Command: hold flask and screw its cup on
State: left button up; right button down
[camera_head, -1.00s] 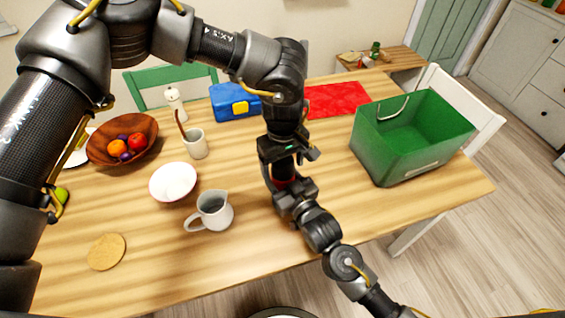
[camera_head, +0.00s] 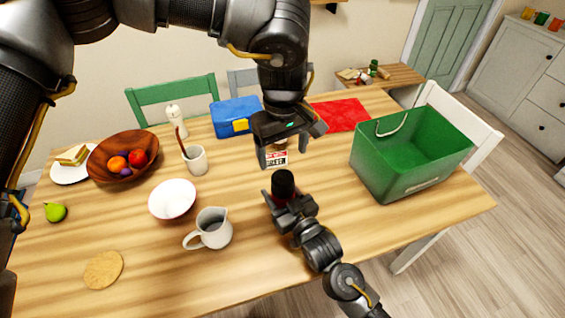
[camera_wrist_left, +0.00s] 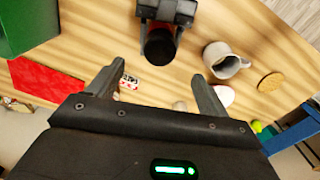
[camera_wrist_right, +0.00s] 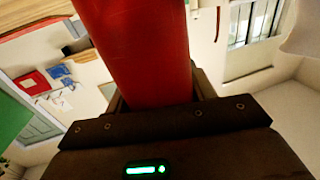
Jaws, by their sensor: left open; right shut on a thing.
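The red flask (camera_wrist_right: 140,50) stands upright in my right gripper (camera_head: 287,205), which is shut around its body. Its black cup (camera_head: 283,183) sits on top of the flask; whether it is fully tight cannot be told. The cup also shows at the top of the left wrist view (camera_wrist_left: 158,47). My left gripper (camera_head: 283,156) is open and empty, pointing down above and slightly behind the cup, apart from it. Most of the flask is hidden by the right gripper and the cup in the head view.
A white jug (camera_head: 212,230), white bowl (camera_head: 172,200) and cork mat (camera_head: 103,269) lie to the left. A green crate (camera_head: 408,160) stands right. A small labelled box (camera_head: 277,159) shows between the left fingers. A blue lunch box (camera_head: 232,117) and red cloth (camera_head: 341,115) are behind.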

pick_arm(q)
jog(key=shift+r, duration=0.5)
pick_arm(e)
jog(key=shift+c, duration=2.2)
grip_release()
pick_arm(q)
jog(key=shift+f+b, duration=0.7)
pick_arm(e)
jog(key=v, duration=1.1)
